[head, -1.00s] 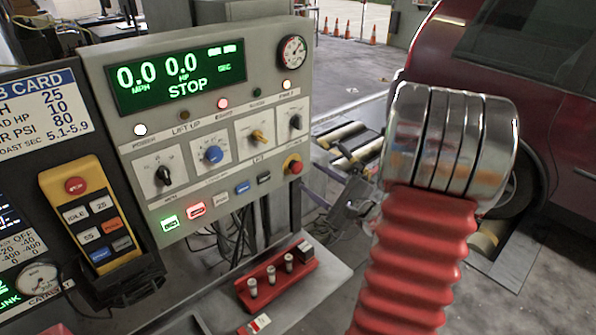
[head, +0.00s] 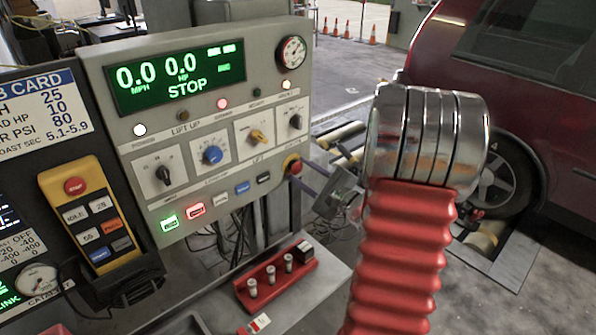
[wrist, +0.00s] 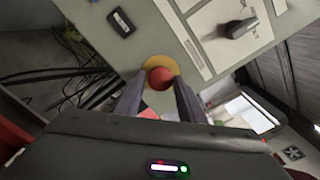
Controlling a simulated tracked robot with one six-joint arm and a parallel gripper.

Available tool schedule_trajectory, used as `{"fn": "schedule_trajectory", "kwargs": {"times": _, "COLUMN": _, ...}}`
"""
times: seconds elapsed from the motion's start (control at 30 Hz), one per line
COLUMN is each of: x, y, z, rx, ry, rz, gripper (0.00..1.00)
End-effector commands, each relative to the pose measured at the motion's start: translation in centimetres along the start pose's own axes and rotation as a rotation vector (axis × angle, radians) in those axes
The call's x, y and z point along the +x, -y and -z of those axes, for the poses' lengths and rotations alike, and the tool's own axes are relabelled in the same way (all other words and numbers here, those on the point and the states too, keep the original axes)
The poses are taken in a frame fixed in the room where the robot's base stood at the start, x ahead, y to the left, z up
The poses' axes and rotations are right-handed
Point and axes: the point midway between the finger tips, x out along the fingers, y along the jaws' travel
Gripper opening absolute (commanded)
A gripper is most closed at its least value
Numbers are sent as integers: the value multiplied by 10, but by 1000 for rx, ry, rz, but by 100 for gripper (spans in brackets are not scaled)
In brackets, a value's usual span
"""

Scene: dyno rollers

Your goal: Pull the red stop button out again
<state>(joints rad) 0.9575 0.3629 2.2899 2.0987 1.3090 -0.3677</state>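The red stop button (head: 292,164) sits in a yellow ring at the lower right corner of the grey control panel (head: 140,105). The display on the panel reads STOP. My gripper (head: 303,177) reaches in from the right, its fingertips close to the button. In the wrist view my gripper (wrist: 158,92) is open, with one finger on each side of the red button (wrist: 160,78). The fingertips are beside the button and yellow ring; I cannot tell whether they touch. How far the button stands out is not clear.
A yellow pendant (head: 90,215) with its own red button hangs at left. Below the panel, a red holder (head: 275,284) with several small cylinders rests on a shelf. Dark cables (wrist: 75,70) hang beside the panel. A red car (head: 500,80) stands at right.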

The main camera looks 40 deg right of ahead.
Motion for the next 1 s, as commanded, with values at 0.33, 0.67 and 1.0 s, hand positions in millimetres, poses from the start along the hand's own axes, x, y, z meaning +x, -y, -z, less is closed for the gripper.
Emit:
{"fn": "schedule_trajectory", "kwargs": {"times": 0.33, "x": 0, "y": -1, "z": 0, "rx": 0, "ry": 0, "rz": -1, "gripper": 11}}
{"fn": "schedule_trajectory", "kwargs": {"times": 0.67, "x": -1, "y": -1, "z": 0, "rx": 1, "ry": 0, "rz": -2, "gripper": 1}}
{"fn": "schedule_trajectory", "kwargs": {"times": 1.0, "x": -5, "y": -1, "z": 0, "rx": 1, "ry": -1, "rz": -3, "gripper": 1}}
